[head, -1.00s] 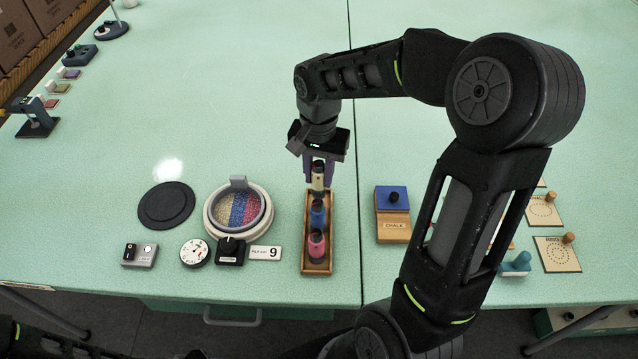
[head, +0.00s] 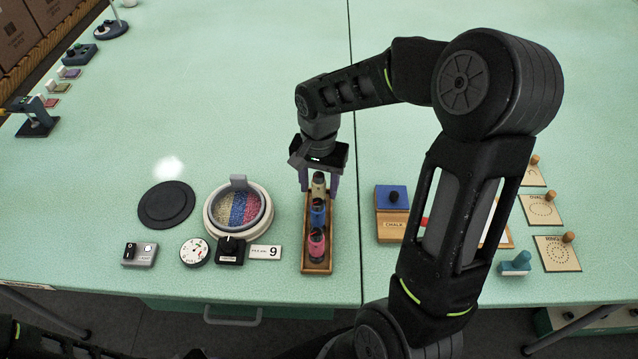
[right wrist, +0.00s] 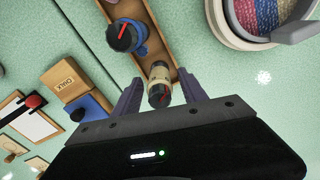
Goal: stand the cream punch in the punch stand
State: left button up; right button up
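The cream punch (head: 318,182) stands upright in the far end of the wooden punch stand (head: 317,267), in line with a blue punch (head: 318,212) and a pink punch (head: 316,243). My right gripper (head: 319,188) is open, with its purple fingers apart on either side of the cream punch. In the right wrist view the cream punch (right wrist: 159,84) shows between the spread fingers (right wrist: 158,88), with a gap on both sides. My left gripper is not in view.
A round pot (head: 210,212) of coloured strands, a dark disc (head: 166,205), a dial (head: 194,252) and a number 9 plate (head: 266,252) lie left of the stand. A chalk box (head: 393,228) stands to the right.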

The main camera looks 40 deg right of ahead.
jog(key=shift+r, duration=0.1)
notch_tip(320, 180, up, 12)
jog(key=shift+r, duration=0.1)
dwell(0.5)
dwell(2.4)
